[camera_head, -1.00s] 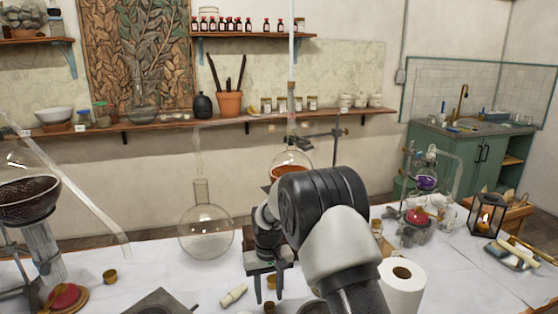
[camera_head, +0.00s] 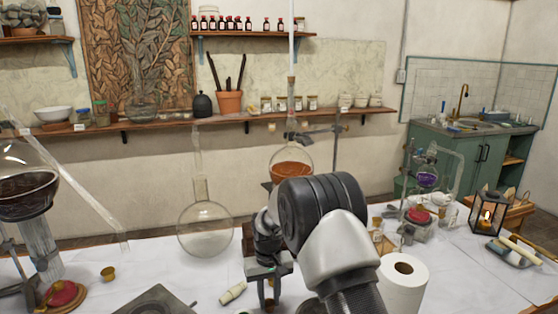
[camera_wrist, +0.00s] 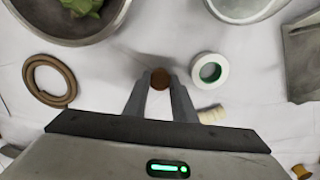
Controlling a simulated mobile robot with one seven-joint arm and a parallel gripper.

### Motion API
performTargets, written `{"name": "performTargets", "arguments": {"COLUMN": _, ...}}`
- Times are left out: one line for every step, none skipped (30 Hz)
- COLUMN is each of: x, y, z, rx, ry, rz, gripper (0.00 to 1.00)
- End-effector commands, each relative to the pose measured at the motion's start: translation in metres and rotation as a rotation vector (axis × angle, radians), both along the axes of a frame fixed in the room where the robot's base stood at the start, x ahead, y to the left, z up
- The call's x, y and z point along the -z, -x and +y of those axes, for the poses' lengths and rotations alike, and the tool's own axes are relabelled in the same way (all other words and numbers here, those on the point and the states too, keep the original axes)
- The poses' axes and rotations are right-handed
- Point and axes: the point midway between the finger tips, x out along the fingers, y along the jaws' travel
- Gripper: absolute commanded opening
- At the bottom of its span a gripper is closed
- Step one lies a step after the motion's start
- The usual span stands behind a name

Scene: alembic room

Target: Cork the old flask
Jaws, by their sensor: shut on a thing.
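My gripper (camera_head: 269,298) points down over the white-covered table in the head view. In the wrist view its fingers (camera_wrist: 160,88) are shut on a round brown cork (camera_wrist: 160,77). A clear round-bottomed flask (camera_head: 205,232) with a long upright neck stands left of my gripper, apart from it. Another round flask (camera_head: 291,168), with orange-brown contents, stands behind my arm on a stand; my arm hides part of its surroundings. I cannot tell from the pictures which flask is the old one.
A pale stopper (camera_head: 232,292) lies left of my gripper. A paper roll (camera_head: 403,285) stands right of my arm. The wrist view shows a bowl of leaves (camera_wrist: 118,22), a brown ring (camera_wrist: 32,92) and a white-green roll (camera_wrist: 197,72).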

Motion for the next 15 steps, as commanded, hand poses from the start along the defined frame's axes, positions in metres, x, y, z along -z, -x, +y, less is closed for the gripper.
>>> {"name": "performTargets", "arguments": {"x": 0.0, "y": 0.0, "z": 0.0, "rx": 0.0, "ry": 0.0, "rz": 0.0, "gripper": 0.06}}
{"name": "performTargets", "arguments": {"x": -0.001, "y": 0.0, "z": 0.0, "rx": 0.0, "ry": 0.0, "rz": 0.0, "gripper": 0.06}}
{"name": "performTargets", "arguments": {"x": -0.002, "y": 0.0, "z": 0.0, "rx": 0.0, "ry": 0.0, "rz": 0.0, "gripper": 0.06}}
{"name": "performTargets", "arguments": {"x": -0.002, "y": 0.0, "z": 0.0, "rx": 0.0, "ry": 0.0, "rz": 0.0, "gripper": 0.06}}
{"name": "performTargets", "arguments": {"x": -0.003, "y": 0.0, "z": 0.0, "rx": 0.0, "ry": 0.0, "rz": 0.0, "gripper": 0.06}}
{"name": "performTargets", "arguments": {"x": -0.005, "y": 0.0, "z": 0.0, "rx": 0.0, "ry": 0.0, "rz": 0.0, "gripper": 0.06}}
{"name": "performTargets", "arguments": {"x": -0.006, "y": 0.0, "z": 0.0, "rx": 0.0, "ry": 0.0, "rz": 0.0, "gripper": 0.06}}
{"name": "performTargets", "arguments": {"x": -0.007, "y": 0.0, "z": 0.0, "rx": 0.0, "ry": 0.0, "rz": 0.0, "gripper": 0.06}}
{"name": "performTargets", "arguments": {"x": -0.009, "y": 0.0, "z": 0.0, "rx": 0.0, "ry": 0.0, "rz": 0.0, "gripper": 0.06}}
{"name": "performTargets", "arguments": {"x": -0.01, "y": 0.0, "z": 0.0, "rx": 0.0, "ry": 0.0, "rz": 0.0, "gripper": 0.06}}
{"name": "performTargets", "arguments": {"x": -0.011, "y": 0.0, "z": 0.0, "rx": 0.0, "ry": 0.0, "rz": 0.0, "gripper": 0.06}}
{"name": "performTargets", "arguments": {"x": -0.013, "y": 0.0, "z": 0.0, "rx": 0.0, "ry": 0.0, "rz": 0.0, "gripper": 0.06}}
{"name": "performTargets", "arguments": {"x": -0.014, "y": 0.0, "z": 0.0, "rx": 0.0, "ry": 0.0, "rz": 0.0, "gripper": 0.06}}
{"name": "performTargets", "arguments": {"x": -0.015, "y": 0.0, "z": 0.0, "rx": 0.0, "ry": 0.0, "rz": 0.0, "gripper": 0.06}}
{"name": "performTargets", "arguments": {"x": -0.017, "y": 0.0, "z": 0.0, "rx": 0.0, "ry": 0.0, "rz": 0.0, "gripper": 0.06}}
